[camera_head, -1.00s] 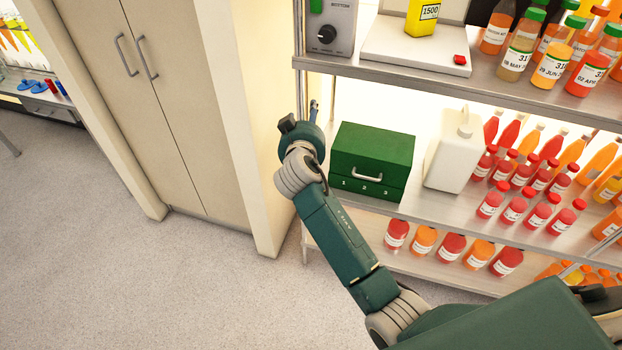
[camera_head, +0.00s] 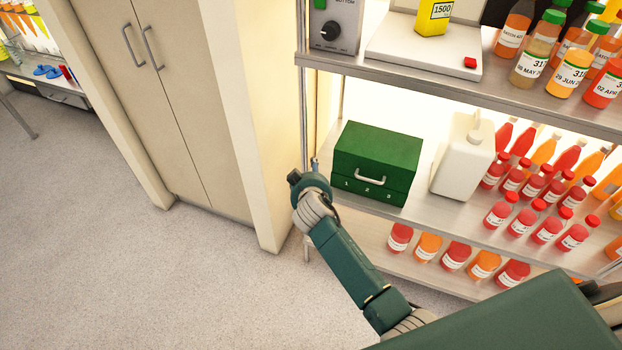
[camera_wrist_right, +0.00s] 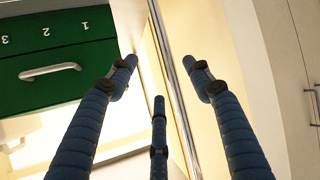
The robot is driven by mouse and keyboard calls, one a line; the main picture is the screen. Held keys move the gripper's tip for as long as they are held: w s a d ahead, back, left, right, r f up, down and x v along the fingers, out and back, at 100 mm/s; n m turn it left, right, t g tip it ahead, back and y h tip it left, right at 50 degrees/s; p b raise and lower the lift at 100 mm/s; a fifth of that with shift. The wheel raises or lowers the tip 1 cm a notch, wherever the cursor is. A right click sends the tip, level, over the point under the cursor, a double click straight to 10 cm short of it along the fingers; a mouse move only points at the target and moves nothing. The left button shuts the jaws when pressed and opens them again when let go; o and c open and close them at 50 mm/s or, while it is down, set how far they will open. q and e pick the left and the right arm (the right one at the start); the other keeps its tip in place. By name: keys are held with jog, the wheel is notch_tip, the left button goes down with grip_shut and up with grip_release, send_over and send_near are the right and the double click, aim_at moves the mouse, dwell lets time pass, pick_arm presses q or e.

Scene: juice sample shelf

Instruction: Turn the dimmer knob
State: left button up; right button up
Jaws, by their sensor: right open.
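The dimmer knob (camera_head: 329,30) is black and round, on the front of a grey control box (camera_head: 347,12) at the left end of the upper shelf. A white pointer mark shows on it. My right arm reaches up from the lower right, with its wrist beside the left end of the middle shelf, well below the knob. My right gripper (camera_wrist_right: 163,75) has blue ribbed fingers, spread apart with nothing between them. In the head view the wrist mostly hides it. The knob is not in the right wrist view. My left gripper is not in view.
A green box (camera_head: 375,150) with a handle and a white jug (camera_head: 464,158) stand on the middle shelf. A metal shelf post (camera_wrist_right: 173,80) is close to my right fingers. A scale (camera_head: 425,50) and several juice bottles stand on the upper shelf. A beige cabinet (camera_head: 165,90) is left.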

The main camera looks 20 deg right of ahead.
jog(key=shift+s+f, duration=0.2)
jog(key=shift+f, duration=0.35)
jog(key=shift+s+f, duration=0.15)
jog(key=shift+f, duration=0.35)
jog(key=s+f+n+g+y, duration=0.1)
jog(key=s+f+g, duration=0.2)
jog(key=s+f, duration=1)
jog(key=s+f+n+g+y, duration=0.1)
jog(key=s+f+n+g, duration=0.15)
jog(key=s+f, duration=1.15)
jog(key=s+d+f+g, duration=0.1)
jog(key=s+f, duration=0.3)
jog(key=s, duration=0.6)
jog(key=s+d+f+g+b, duration=0.1)
jog(key=s+f, duration=0.4)
jog(key=s, duration=0.6)
jog(key=s+d+f+g+y, duration=0.1)
jog(key=s+f, duration=0.4)
jog(key=s, duration=0.5)
jog(key=shift+s+d+f+g, duration=0.15)
jog(key=shift+d+g, duration=0.65)
jog(key=shift+g, duration=0.15)
